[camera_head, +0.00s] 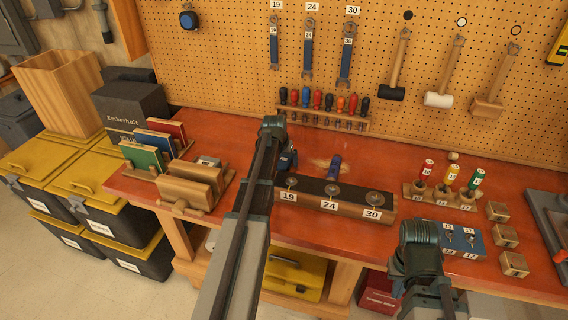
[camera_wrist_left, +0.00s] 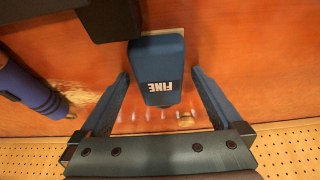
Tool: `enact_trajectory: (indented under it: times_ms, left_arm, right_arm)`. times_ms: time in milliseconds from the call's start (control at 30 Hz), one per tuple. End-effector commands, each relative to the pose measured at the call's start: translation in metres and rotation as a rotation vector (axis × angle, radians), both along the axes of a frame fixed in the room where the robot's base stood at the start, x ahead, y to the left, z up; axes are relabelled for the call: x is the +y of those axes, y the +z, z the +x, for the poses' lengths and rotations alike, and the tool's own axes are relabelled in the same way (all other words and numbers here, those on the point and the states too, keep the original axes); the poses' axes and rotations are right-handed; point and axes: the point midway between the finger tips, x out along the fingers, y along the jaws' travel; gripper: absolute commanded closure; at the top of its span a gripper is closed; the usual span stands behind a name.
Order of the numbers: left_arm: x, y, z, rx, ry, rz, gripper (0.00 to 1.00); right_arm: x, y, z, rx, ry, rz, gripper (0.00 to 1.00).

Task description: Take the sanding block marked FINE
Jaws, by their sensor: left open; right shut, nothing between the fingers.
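The sanding block marked FINE (camera_wrist_left: 160,72) is dark blue with white lettering, upside down in the left wrist view. It lies on the red-orange bench between the two fingers of my left gripper (camera_wrist_left: 158,92). The fingers are open, with a gap on each side of the block. In the head view my left gripper (camera_head: 289,160) is low over the bench, left of a blue tool, and its wrist mostly hides the block. My right gripper (camera_head: 420,262) is shut and empty at the lower right; its fingertips are hard to make out.
A dark-topped wooden stand (camera_head: 385,205) labelled 19, 24, 30 is in front of the left gripper. The blue tool (camera_head: 335,166) lies close to its right. A screwdriver rack (camera_head: 330,120) stands behind, by the pegboard (camera_head: 230,60). A wooden holder (camera_head: 190,185) stands left.

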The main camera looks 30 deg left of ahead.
Motion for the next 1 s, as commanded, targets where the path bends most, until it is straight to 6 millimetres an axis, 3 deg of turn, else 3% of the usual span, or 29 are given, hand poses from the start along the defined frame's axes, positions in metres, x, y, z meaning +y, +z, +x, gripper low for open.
enact_trajectory:
  times_ms: [133,633,1000]
  left_arm:
    - [0.0,0.0002,0.0,0.0,0.0,0.0,0.0]
    - [0.0,0.0002,0.0,0.0,0.0,0.0,0.9]
    - [0.0,0.0044,0.0,0.0,0.0,0.0,0.92]
  right_arm:
    - [0.0,0.0002,0.0,0.0,0.0,0.0,1.0]
    - [0.0,0.0002,0.0,0.0,0.0,0.0,1.0]
    - [0.0,0.0044,0.0,0.0,0.0,0.0,1.0]
